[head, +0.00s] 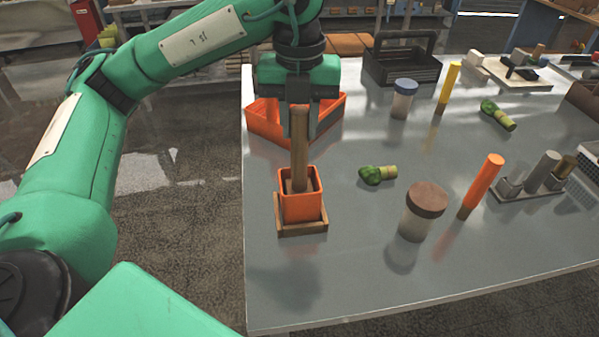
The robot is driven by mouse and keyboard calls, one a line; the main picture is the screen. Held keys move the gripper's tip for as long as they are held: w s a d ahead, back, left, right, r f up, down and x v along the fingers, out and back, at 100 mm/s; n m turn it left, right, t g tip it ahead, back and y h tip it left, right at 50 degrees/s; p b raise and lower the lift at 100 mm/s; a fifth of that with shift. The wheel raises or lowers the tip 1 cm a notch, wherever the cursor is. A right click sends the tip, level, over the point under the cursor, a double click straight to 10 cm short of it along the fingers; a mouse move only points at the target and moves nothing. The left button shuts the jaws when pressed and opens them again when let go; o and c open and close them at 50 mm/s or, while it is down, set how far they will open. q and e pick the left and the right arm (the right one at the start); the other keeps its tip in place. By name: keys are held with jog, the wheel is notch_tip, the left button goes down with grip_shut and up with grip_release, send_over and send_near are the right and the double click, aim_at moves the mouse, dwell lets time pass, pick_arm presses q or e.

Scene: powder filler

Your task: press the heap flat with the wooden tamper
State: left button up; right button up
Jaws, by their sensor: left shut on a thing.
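The wooden tamper (300,150) is a tan upright stick. My left gripper (300,108) is shut on its upper end. The tamper's lower end is inside a small orange square container (302,208), which stands on a wooden base (316,229) near the table's left edge. A little brown material shows inside the container around the tamper. The heap's shape is mostly hidden by the tamper and the front wall, and I cannot tell whether the tamper touches it. My right gripper is not in view.
An orange angular tray (262,122) lies behind the container. A dark caddy (402,66) stands at the back. The front table area is clear.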

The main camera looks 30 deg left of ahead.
aim_at(300, 110)
pick_arm(q)
jog(key=shift+r+p, duration=1.3)
jog(key=shift+r, duration=0.75)
jog(key=shift+f+b, duration=4.1)
jog(key=shift+f, duration=0.85)
jog(key=shift+r+p, duration=4.05)
jog(key=shift+r, duration=0.9)
